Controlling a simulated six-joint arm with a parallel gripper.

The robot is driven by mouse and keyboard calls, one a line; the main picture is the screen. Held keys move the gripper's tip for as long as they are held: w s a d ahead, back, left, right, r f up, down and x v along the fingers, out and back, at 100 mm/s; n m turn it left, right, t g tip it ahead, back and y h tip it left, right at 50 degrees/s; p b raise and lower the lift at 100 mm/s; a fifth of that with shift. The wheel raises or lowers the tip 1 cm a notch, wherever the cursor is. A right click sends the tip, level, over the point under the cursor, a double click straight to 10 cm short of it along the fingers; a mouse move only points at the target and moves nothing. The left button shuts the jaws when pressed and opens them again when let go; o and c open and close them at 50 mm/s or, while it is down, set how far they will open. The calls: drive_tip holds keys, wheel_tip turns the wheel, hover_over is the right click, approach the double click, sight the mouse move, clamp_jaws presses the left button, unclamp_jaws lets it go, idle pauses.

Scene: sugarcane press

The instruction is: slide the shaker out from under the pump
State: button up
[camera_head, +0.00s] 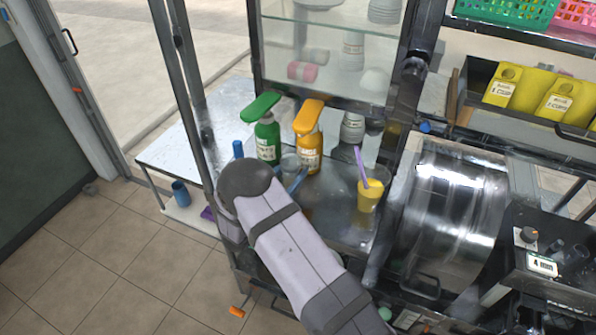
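A clear shaker (290,161) stands on the metal counter between a green pump bottle (267,140) and an orange pump bottle (309,150). It looks to be under or close to the orange pump's spout (306,120); its lower part is hidden. My arm comes up from the bottom, and its dark rounded wrist covers the counter in front of the shaker. Blue parts that look like my gripper's fingers show beyond the wrist, one (299,181) close to the shaker and one (238,149) farther left. Whether they touch the shaker is unclear.
A cup with yellow contents and a purple straw (369,195) stands right of the bottles. A steel drum (455,215) stands farther right. A glass-fronted cabinet (330,45) is behind. A dark upright post (190,90) rises at left, near a white side table (180,150).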

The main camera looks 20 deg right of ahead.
drive_tip(key=shift+w+a+b, duration=0.1)
drive_tip(key=shift+a+b, duration=0.8)
drive_tip(key=shift+a, duration=3.2)
drive_tip(key=o, duration=1.5)
drive_tip(key=shift+c, duration=0.2)
drive_tip(key=b+v, duration=0.2)
drive_tip(key=v, duration=0.3)
drive_tip(key=shift+s+a+b, duration=0.25)
drive_tip(key=shift+a+b, duration=0.05)
drive_tip(key=shift+b, duration=0.1)
drive_tip(key=shift+v, duration=0.8)
